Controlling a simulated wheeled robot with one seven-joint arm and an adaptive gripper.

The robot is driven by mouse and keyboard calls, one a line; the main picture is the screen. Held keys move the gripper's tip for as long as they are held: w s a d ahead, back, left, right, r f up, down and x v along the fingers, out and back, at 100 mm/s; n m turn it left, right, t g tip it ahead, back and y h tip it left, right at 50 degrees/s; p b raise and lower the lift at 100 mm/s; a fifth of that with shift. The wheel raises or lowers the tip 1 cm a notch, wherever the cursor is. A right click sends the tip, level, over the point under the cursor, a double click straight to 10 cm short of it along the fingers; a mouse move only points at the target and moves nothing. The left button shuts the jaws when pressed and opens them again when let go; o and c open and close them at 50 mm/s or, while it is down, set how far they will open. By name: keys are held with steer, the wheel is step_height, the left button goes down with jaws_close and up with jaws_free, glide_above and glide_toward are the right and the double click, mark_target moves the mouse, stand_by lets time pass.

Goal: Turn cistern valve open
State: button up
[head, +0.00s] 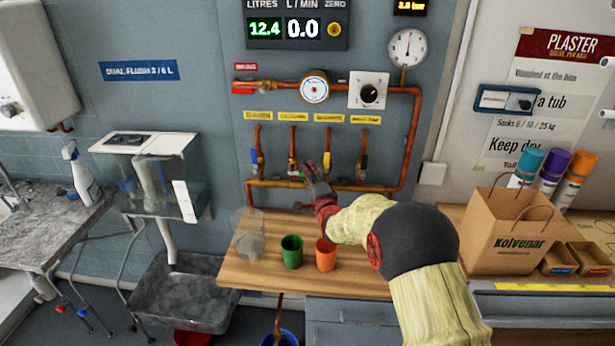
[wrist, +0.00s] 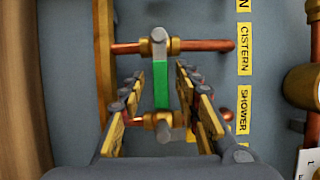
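The cistern valve (wrist: 159,46) sits on a copper pipe beside the yellow CISTERN label (wrist: 245,47) in the wrist view. Its green lever (wrist: 160,86) lies crosswise to that pipe, pointing toward the SHOWER pipe. My gripper (wrist: 160,72) is open, with one finger on each side of the lever and gaps showing between. In the head view my gripper (head: 316,178) reaches the valve row on the wall and hides part of it. The neighbouring shower valve (wrist: 160,120) is partly hidden by my fingers.
Other valves (head: 256,162) stand along the brass manifold (head: 270,184). Below, a wooden counter (head: 262,275) holds a clear cup, a green cup (head: 292,251) and an orange cup (head: 326,254). The flow display (head: 297,27) reads 0.0 L/min. A paper bag (head: 511,233) stands right.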

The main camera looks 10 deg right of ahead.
steer(key=c, duration=0.3)
jaws_close()
stand_by(0.7)
